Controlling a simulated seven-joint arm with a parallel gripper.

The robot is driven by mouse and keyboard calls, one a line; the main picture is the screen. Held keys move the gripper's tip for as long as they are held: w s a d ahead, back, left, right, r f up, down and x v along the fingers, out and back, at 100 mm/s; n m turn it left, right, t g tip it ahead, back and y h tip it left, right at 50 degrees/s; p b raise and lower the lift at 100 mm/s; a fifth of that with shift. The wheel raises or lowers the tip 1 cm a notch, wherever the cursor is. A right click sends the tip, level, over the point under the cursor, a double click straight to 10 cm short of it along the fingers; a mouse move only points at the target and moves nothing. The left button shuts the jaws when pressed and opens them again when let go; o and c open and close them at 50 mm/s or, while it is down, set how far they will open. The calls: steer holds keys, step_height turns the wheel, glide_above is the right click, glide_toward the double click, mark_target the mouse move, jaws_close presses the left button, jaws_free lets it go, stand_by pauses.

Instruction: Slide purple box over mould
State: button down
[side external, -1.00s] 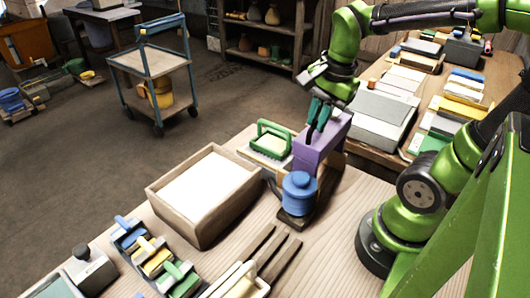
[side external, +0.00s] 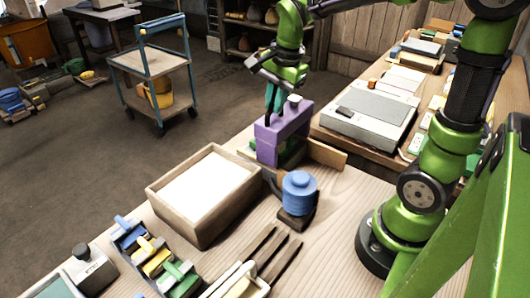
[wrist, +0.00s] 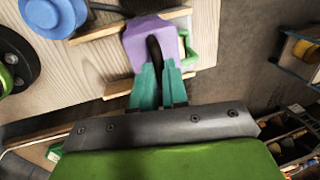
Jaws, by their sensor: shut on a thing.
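The purple box also shows in the wrist view (wrist: 140,40) below the teal fingers (wrist: 160,88). In the wrist view a green handle-like part (wrist: 189,48) sticks out to the right of the box. I cannot tell whether the box is around the mould or only in front of it.
A wooden board (side external: 327,154) lies to the right of the box. A blue round pot (side external: 299,190) stands close in front. An open wooden tray (side external: 160,205) stands to the left. A grey case (side external: 370,122) sits on the back table.

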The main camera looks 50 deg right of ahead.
steer(key=w, duration=0.4)
steer(key=shift+r, duration=0.1)
steer(key=c, duration=1.1)
jaws_free()
steer(key=shift+c, duration=0.2)
steer(key=s+r, duration=0.3)
steer(key=r, duration=1.3)
steer(key=shift+s+r, duration=0.2)
